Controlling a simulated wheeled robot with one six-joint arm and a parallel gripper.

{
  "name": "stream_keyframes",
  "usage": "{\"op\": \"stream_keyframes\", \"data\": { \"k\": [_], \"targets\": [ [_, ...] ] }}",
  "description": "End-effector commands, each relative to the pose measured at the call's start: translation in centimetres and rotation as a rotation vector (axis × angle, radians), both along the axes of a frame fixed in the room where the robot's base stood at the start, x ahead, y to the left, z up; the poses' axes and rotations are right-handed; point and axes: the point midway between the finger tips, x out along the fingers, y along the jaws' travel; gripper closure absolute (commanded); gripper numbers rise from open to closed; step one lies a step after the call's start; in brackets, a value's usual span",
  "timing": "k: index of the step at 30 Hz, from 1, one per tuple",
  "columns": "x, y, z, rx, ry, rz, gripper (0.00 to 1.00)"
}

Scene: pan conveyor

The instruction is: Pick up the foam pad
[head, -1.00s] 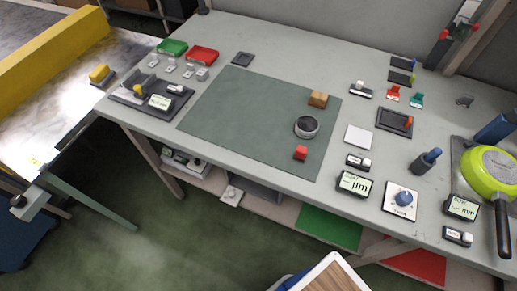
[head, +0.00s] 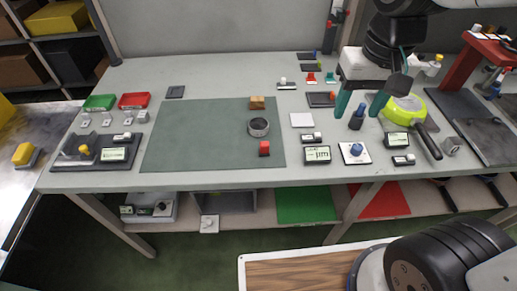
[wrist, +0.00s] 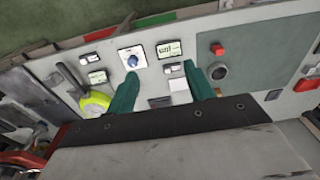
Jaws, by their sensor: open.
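No pad is clearly recognisable as foam. A flat white square (head: 302,120) lies on the grey bench just right of the green mat; a flat dark square (head: 175,92) lies near the back left. I cannot tell which is the foam pad. My gripper (head: 360,104), with teal fingers, is open and empty above the right part of the bench, right of the white square. In the wrist view my gripper (wrist: 162,90) spreads its fingers above the bench, with the white square (wrist: 180,86) beyond and between them, partly hidden.
The green mat (head: 195,135) carries a wooden block (head: 257,102), a round metal ring (head: 259,127) and a red block (head: 264,148). The mat's left half is clear.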

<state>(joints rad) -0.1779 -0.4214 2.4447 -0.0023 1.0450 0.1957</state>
Motion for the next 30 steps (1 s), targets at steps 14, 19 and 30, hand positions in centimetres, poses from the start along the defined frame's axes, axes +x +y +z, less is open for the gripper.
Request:
{"op": "stream_keyframes", "data": {
  "k": [14, 19, 30],
  "targets": [
    [9.7, 14.1, -12.0, -0.009, 0.069, -0.015, 0.47],
    [10.1, 15.8, -14.0, -0.01, 0.073, -0.021, 0.47],
    [10.3, 15.8, -18.4, -0.012, 0.076, -0.023, 0.47]
  ]
}}
